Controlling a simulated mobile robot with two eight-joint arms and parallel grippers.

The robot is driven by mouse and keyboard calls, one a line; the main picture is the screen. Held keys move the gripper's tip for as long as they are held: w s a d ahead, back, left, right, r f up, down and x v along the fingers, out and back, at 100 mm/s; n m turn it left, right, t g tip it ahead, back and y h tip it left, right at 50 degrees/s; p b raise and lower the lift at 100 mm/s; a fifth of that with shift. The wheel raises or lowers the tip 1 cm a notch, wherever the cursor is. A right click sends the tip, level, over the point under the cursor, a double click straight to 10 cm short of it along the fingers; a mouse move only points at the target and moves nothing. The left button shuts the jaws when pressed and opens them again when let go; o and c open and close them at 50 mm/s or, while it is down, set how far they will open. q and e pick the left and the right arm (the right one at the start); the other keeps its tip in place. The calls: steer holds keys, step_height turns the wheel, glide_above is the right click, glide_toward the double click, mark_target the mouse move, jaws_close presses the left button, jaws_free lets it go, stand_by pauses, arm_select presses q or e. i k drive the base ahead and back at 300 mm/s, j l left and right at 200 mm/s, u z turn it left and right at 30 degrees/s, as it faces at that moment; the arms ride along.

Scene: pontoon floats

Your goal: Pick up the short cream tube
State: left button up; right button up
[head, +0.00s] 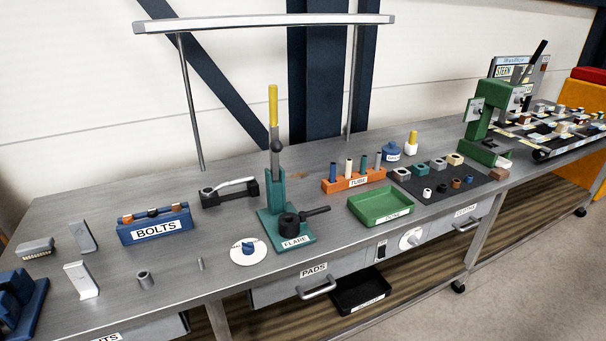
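A cream tube (349,168) stands upright in an orange rack (340,185) labelled TUBE, in the middle of the workbench. A blue tube (332,172) stands to its left, and a green tube (363,164) and a grey tube (378,160) stand to its right in the same rack. The lower ends of the tubes are hidden in the rack. Neither of my grippers shows in the head view.
A green tray (382,220) lies in front of the rack. A teal flaring press (277,190) with a tall yellow-topped lever stands to the left. A dark mat (449,192) with small blocks and rings lies to the right.

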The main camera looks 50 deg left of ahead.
mark_target(347, 172)
steer(key=u, duration=1.55)
